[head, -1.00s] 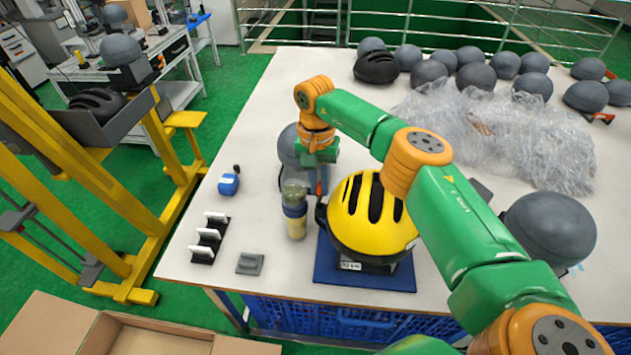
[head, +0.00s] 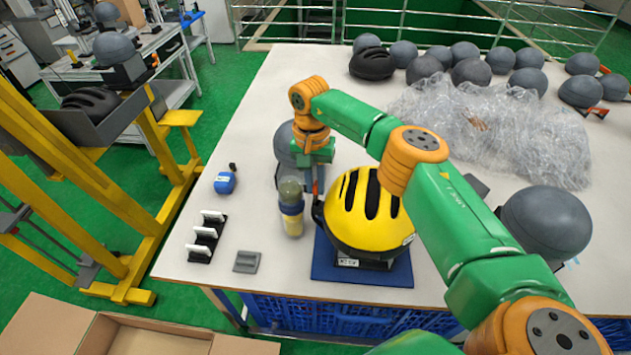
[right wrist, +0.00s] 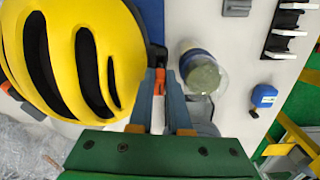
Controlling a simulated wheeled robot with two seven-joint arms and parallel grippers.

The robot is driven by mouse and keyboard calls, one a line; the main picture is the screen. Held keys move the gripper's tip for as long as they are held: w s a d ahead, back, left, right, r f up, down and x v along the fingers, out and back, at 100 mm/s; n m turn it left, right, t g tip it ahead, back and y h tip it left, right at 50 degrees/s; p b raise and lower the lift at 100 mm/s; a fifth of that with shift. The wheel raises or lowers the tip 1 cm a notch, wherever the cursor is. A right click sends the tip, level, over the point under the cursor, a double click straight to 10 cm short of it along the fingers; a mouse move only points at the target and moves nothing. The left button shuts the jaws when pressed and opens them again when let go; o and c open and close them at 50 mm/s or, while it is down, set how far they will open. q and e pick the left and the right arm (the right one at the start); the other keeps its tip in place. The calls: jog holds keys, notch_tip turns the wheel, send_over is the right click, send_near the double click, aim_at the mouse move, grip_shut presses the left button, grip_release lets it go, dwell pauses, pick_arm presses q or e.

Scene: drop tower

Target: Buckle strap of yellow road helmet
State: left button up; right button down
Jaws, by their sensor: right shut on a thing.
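The yellow road helmet (head: 352,225) with black vents sits upright on a dark stand on a blue mat (head: 330,272) at the table's front. It also fills the left of the right wrist view (right wrist: 105,30). My right gripper (head: 317,190) points down just left of the helmet. In the right wrist view its fingers (right wrist: 161,76) are close together on a small orange-red piece (right wrist: 159,82), apparently part of the strap or buckle. A black part (right wrist: 155,52) of the helmet's side lies by the fingertips. The rest of the strap is hidden. My left gripper is out of view.
A bottle with a yellowish lower part (head: 291,205) stands close left of the gripper. A grey headform (head: 286,142) is behind it. A blue tape measure (head: 225,182), black rack (head: 207,238) and grey block (head: 247,261) lie left. Clear wrap (head: 490,130) and a large grey headform (head: 546,220) are right.

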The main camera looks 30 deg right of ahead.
aim_at(314, 194)
jog(key=shift+s+a+f+b, duration=0.1)
jog(key=shift+s+f+b, duration=0.1)
jog(key=shift+f+b, duration=0.85)
jog(key=shift+f, duration=0.45)
jog(key=c, duration=0.8)
grip_release()
jog(key=shift+c, duration=0.2)
jog(key=shift+o, duration=0.3)
jog(key=shift+w+a, duration=0.1)
jog(key=shift+a, duration=0.1)
jog(key=shift+d, duration=0.1)
